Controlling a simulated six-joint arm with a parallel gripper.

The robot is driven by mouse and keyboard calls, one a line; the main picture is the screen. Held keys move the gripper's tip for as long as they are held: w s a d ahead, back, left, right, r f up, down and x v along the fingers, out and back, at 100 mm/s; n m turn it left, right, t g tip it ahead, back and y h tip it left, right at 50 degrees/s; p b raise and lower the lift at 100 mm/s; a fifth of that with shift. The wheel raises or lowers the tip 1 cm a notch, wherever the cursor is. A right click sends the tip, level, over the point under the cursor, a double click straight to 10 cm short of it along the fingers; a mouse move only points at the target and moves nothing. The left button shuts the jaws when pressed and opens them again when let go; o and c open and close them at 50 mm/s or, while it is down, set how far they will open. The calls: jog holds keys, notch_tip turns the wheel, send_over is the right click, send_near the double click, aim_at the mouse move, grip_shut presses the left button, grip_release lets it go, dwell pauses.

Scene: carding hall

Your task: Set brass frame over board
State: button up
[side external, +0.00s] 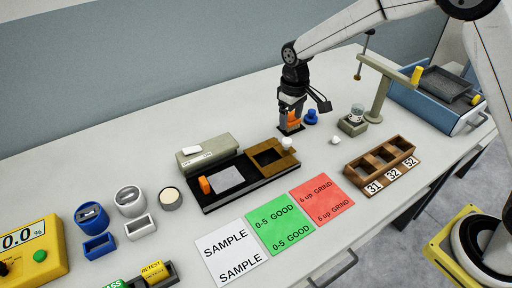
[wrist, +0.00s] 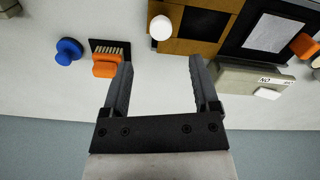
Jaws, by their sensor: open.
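The brass frame (side external: 266,150) is a brown-gold square with a dark opening and a white knob on its edge. It lies on the right end of the long black base (side external: 212,206). The board (side external: 228,179), dark with a pale grey sheet, lies at the base's left end, beside the frame and not under it. In the wrist view the frame (wrist: 180,46) is at the top, ahead of my fingers, and the pale sheet (wrist: 272,33) is at upper right. My gripper (wrist: 160,62) is open and empty. In the side view my gripper (side external: 291,108) is behind the frame.
An orange-handled brush (wrist: 106,68) is beside my left finger in the wrist view, with a blue knobbed item (wrist: 67,50) beyond it. A grey box (side external: 207,152) stands behind the base. A wooden compartment rack (side external: 381,163) and coloured cards (side external: 277,223) are nearby.

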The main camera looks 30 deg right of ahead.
aim_at(287, 140)
jog(key=shift+w+a+f, duration=0.1)
jog(key=shift+w, duration=0.05)
jog(key=shift+f, duration=0.1)
jog(key=shift+f, duration=3.8)
grip_shut()
